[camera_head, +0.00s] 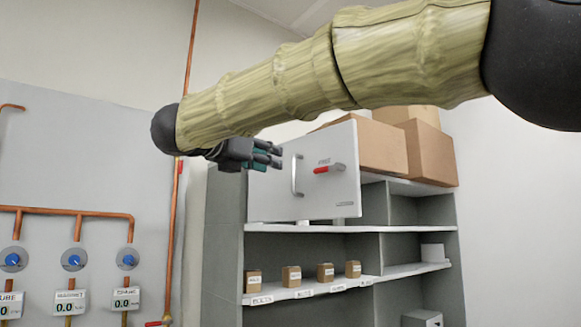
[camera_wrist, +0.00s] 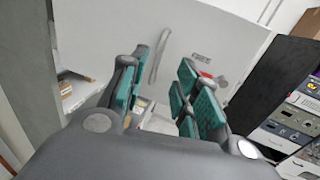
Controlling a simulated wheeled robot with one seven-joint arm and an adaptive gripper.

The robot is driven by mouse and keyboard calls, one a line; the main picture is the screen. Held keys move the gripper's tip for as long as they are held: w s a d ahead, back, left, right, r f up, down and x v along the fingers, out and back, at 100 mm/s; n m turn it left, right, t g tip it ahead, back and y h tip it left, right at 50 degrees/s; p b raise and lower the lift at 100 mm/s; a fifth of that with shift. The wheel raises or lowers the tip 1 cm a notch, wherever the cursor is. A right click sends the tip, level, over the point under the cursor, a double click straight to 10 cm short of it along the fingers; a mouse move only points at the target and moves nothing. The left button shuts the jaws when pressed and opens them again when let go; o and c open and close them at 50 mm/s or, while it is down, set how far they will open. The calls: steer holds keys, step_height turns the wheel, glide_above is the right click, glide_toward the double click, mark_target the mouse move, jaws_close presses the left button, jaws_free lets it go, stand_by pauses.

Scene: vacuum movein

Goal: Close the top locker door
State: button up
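The top locker door (camera_head: 325,198) is a light grey panel at the top left of the shelf unit. It stands ajar, its right edge swung out toward me. It carries a vertical bar handle (camera_head: 297,175) and a red lever (camera_head: 328,169). My gripper (camera_head: 278,155) is at the door's left part, just left of the handle in the head view. In the wrist view my gripper (camera_wrist: 163,68) is open and empty, facing the door (camera_wrist: 222,40). The handle (camera_wrist: 160,56) shows between the fingertips; contact cannot be told. The red lever (camera_wrist: 206,75) is partly behind the right finger.
Cardboard boxes (camera_head: 430,150) sit on top of the shelf unit (camera_head: 228,245). Several small labelled boxes (camera_head: 291,276) stand on a lower shelf. Copper pipes (camera_head: 75,212) and gauges run along the left wall.

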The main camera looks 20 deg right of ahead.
mark_target(293, 167)
steer(key=shift+p+x, duration=1.55)
steer(key=shift+x, duration=3.3)
jaws_close()
